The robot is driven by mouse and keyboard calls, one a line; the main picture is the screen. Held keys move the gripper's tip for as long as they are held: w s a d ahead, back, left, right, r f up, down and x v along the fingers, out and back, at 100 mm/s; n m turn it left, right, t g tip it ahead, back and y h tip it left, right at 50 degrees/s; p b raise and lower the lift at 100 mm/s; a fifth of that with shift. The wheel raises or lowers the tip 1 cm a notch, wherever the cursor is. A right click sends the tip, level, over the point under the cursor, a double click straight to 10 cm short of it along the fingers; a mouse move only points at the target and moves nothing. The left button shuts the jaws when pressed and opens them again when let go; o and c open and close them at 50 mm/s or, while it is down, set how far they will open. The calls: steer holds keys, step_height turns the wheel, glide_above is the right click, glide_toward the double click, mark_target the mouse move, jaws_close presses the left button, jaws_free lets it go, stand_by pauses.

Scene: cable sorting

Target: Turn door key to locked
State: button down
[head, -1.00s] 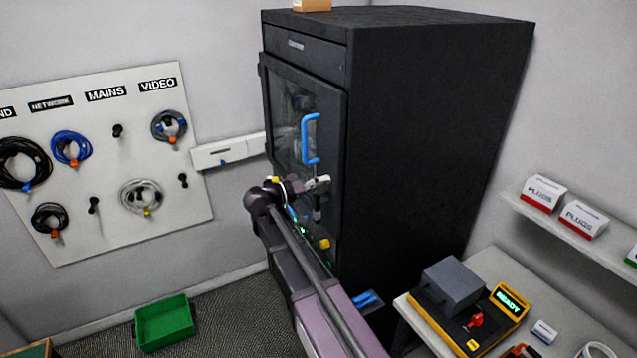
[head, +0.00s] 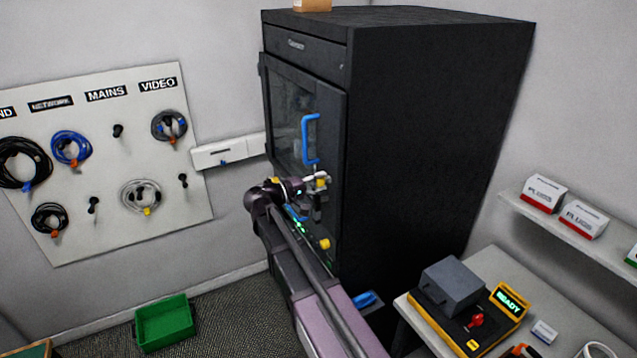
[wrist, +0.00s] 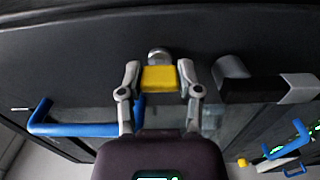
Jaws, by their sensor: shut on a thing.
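The yellow door key (wrist: 159,79) sits at a round silver lock (wrist: 158,55) on the dark cabinet door (wrist: 60,62). My gripper (wrist: 159,82) is shut on the key, one finger on each side of it. In the head view my gripper (head: 318,186) is at the door's right edge, below the blue handle (head: 309,138), with a bit of the yellow key (head: 321,183) showing. The key's bow lies flat across the wrist picture. No lock marking can be read, so I cannot tell the locked position. The door looks closed.
The blue handle (wrist: 80,129) is left of my gripper in the wrist view. A dark block with a pale end (wrist: 262,86) juts out on the right. A bench with a yellow tester (head: 470,325) stands right of the cabinet. A green bin (head: 163,322) is on the floor.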

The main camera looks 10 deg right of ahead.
stand_by(0.4)
steer(key=shift+c, duration=1.4)
jaws_free()
steer(key=shift+d, duration=0.1)
steer(key=v, duration=1.2)
